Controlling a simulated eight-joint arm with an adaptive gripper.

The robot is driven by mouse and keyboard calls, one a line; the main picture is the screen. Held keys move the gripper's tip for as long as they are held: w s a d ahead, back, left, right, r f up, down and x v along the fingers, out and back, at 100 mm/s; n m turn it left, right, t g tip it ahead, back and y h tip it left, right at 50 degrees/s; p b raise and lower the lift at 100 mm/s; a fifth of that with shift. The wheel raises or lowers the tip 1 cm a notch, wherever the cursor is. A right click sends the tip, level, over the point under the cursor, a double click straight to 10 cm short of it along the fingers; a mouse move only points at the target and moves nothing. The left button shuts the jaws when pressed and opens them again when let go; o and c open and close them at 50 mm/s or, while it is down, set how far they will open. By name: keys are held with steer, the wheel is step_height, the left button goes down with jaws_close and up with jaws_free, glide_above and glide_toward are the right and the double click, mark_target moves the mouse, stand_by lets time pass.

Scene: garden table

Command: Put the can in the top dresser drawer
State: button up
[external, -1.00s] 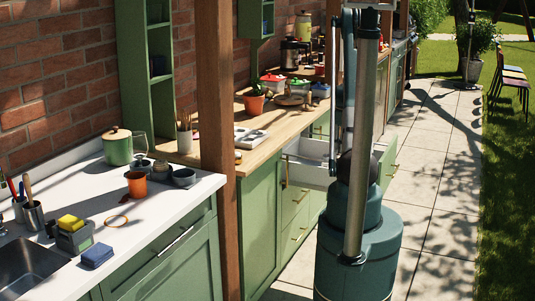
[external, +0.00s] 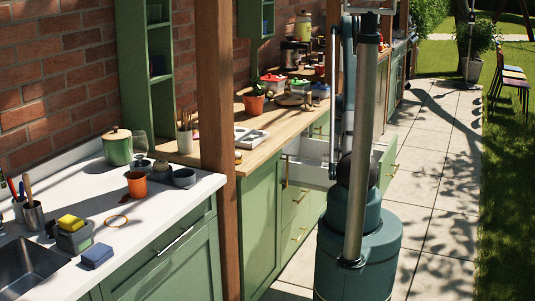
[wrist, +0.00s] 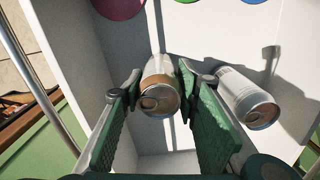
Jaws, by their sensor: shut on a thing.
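A can (wrist: 160,92) with a tan and silver end shows in the wrist view between the green pads of my gripper (wrist: 160,98), which is shut on it. The can is over the white inside of an open drawer (wrist: 218,38); I cannot tell whether it touches the bottom. In the external view the open top drawer (external: 386,168) stands out from the green dresser under the wooden counter. My arm hides part of it, and the gripper and held can cannot be made out there.
A second, silver can (wrist: 247,98) lies on its side to the right of my gripper, on the white surface. A dark red round thing (wrist: 118,7) shows at the top edge. Pots, a plant (external: 254,101) and a white tray (external: 252,136) stand on the counter.

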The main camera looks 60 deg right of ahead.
steer(key=shift+f, duration=0.1)
steer(key=o, duration=1)
step_height(320, 180, up, 12)
steer(key=shift+r+p, duration=0.15)
steer(key=shift+p, duration=1.05)
